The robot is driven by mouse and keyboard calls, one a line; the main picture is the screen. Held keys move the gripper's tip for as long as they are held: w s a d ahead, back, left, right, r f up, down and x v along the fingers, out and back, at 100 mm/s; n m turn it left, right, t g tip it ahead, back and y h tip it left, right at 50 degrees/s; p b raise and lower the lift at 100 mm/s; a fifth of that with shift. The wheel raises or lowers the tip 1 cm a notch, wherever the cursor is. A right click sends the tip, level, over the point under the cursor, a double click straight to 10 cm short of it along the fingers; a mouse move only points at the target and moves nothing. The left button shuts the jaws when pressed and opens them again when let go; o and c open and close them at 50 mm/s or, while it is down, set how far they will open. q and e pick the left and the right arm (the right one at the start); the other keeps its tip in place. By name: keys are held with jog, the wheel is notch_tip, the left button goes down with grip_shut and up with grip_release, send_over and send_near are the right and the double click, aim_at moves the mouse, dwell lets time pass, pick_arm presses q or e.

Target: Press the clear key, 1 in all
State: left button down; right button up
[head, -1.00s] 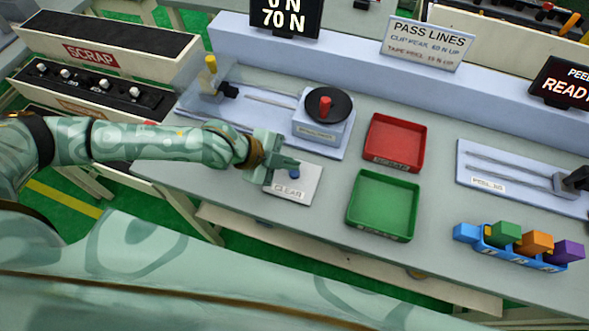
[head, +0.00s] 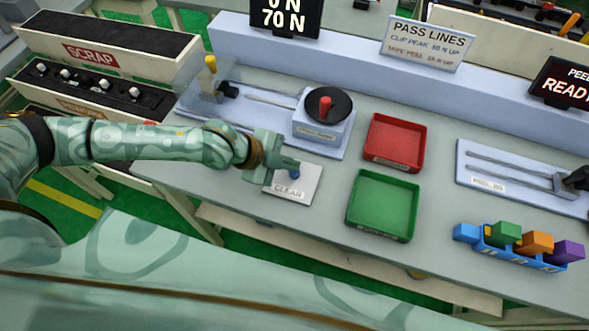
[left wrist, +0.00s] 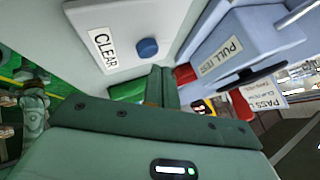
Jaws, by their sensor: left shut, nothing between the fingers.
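The clear key is a round blue button (head: 294,174) on a pale grey plate (head: 312,186) labelled CLEAR, on the bench in the head view. In the left wrist view the blue button (left wrist: 148,47) and its white plate (left wrist: 115,22) show in full, with nothing on the button. My left gripper (head: 291,165) is shut and empty, with its fingertips beside the button in the head view. In the left wrist view its fingers (left wrist: 161,85) appear just short of the button. Whether they touch it I cannot tell. My right gripper is not in view.
A pull tester (head: 322,128) with a black disc and red knob stands just behind the plate. A red tray (head: 424,150) and a green tray (head: 412,225) lie to the right. A blue rack (head: 525,258) with coloured blocks is at the far right.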

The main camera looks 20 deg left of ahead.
aim_at(289, 173)
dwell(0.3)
pick_arm(q)
jog(key=shift+f, duration=0.4)
jog(key=shift+f, duration=0.45)
dwell(0.6)
jog(key=shift+r, duration=0.1)
jog(key=shift+r+p, duration=0.8)
jog(key=shift+p, duration=0.15)
jog(key=shift+r, duration=0.1)
notch_tip(289, 173, up, 5)
jog(key=p, duration=0.5)
